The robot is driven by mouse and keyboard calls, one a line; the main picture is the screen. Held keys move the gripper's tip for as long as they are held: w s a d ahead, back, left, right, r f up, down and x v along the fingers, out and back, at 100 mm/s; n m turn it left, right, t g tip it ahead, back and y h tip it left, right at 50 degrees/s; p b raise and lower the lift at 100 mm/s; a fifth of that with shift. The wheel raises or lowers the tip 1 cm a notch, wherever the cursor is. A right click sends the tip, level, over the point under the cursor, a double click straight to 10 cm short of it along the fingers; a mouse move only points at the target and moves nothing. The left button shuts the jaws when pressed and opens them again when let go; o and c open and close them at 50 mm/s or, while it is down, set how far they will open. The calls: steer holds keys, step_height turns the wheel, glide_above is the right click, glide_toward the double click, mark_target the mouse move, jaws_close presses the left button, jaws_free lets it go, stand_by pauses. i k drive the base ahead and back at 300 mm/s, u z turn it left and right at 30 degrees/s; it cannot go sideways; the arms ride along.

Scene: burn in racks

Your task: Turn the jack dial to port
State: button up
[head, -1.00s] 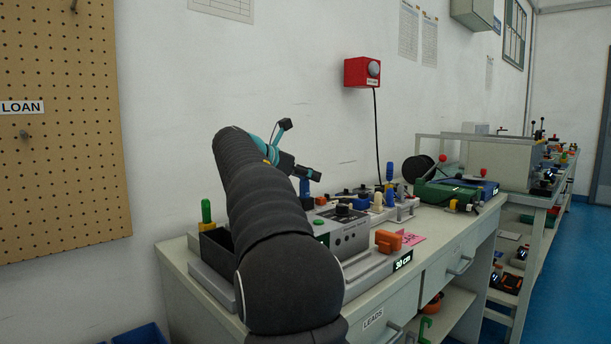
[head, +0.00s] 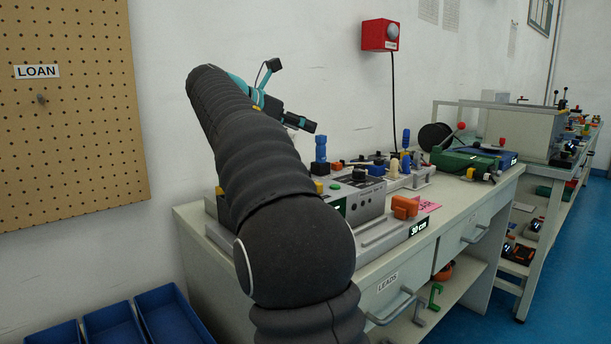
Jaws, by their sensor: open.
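My gripper (head: 301,123) is dark and small in the head view, at the end of my raised arm, above the back of the bench and to the left of the red wall box. It is open, with nothing seen in it. I cannot tell which part is the jack dial, and no port marking is readable. My arm hides the bench's left part.
A red box (head: 380,35) is on the wall. Blue bins (head: 172,315) are low at left. Blue floor (head: 560,270) is clear at right.

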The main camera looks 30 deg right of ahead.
mark_target(358, 174)
steer(key=z, duration=1.25)
